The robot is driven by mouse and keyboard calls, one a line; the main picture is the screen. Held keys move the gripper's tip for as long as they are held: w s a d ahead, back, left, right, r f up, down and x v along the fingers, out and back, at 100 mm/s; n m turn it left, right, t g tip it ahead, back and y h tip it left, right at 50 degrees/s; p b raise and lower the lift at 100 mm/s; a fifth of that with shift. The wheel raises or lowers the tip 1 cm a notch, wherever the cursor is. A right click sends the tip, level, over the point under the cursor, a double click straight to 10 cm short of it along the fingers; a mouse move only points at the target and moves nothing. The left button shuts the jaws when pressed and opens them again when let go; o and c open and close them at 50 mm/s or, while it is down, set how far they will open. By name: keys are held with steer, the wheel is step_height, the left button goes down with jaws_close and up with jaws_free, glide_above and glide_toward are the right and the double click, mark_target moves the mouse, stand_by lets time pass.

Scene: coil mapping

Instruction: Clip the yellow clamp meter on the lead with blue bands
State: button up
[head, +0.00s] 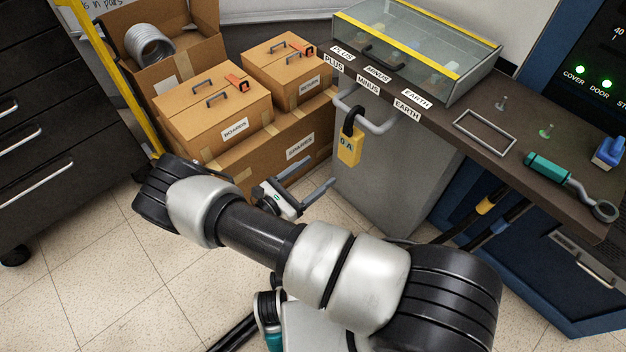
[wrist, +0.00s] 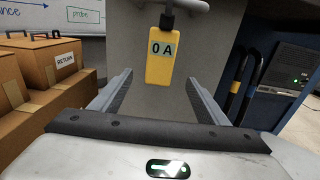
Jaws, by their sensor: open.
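The yellow clamp meter (head: 349,147) hangs upright by its black jaw from a grey rail (head: 376,126) on the front of a grey cabinet. In the wrist view the meter (wrist: 161,62) faces me and reads "0 A". My gripper (head: 301,186) is open and empty, pointing at the cabinet below and in front of the meter. In the wrist view its fingers (wrist: 160,80) stand on either side of the meter's lower part, apart from it.
Cardboard boxes (head: 210,110) stand left of the cabinet. A dark worktop (head: 455,125) above holds a glass case (head: 420,45), a metal frame (head: 484,131) and a teal-handled tool (head: 548,168). A black drawer unit (head: 60,150) is at far left. Tiled floor (head: 95,285) is open in front.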

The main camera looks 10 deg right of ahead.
mark_target(346, 143)
steer(key=x, duration=1.4)
steer(key=shift+d, duration=0.1)
steer(key=shift+w, duration=0.1)
steer(key=c, duration=1.2)
steer(key=shift+r+p, duration=1.15)
steer(key=shift+r, duration=0.5)
steer(key=shift+v, duration=3.8)
steer(key=shift+r, duration=0.15)
